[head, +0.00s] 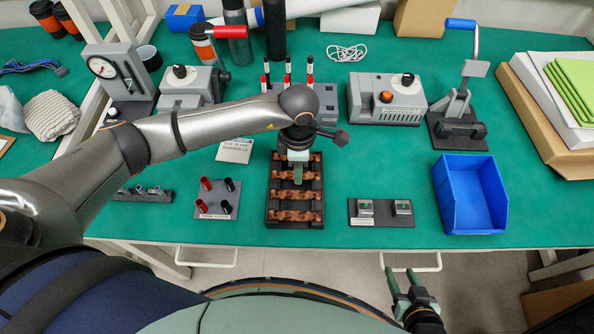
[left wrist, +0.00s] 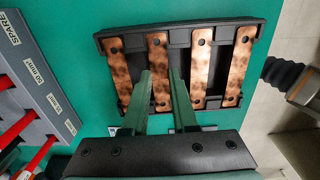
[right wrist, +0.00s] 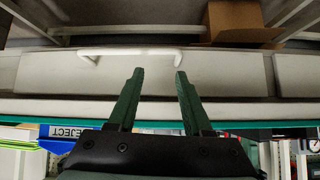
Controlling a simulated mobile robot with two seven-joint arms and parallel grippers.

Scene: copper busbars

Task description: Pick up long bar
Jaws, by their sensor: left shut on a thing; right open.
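Several copper bars lie side by side across a black tray (head: 270,205), all about the same length. They also show in the left wrist view, in the tray (left wrist: 270,30). My left gripper (head: 298,178) points down over the tray. Its fingers (left wrist: 160,72) are shut on the copper bar (left wrist: 159,52) second from the left in the left wrist view. That bar appears still in its place in the tray; any gap beneath it cannot be seen. My right gripper (head: 401,270) is open and empty, in front of the table's front edge and below a white handle (right wrist: 130,51).
A blue bin (head: 470,228) stands right of the tray. A plate with two small blocks (head: 381,213) sits between them. A plate with red and black posts (head: 217,200) lies left of the tray.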

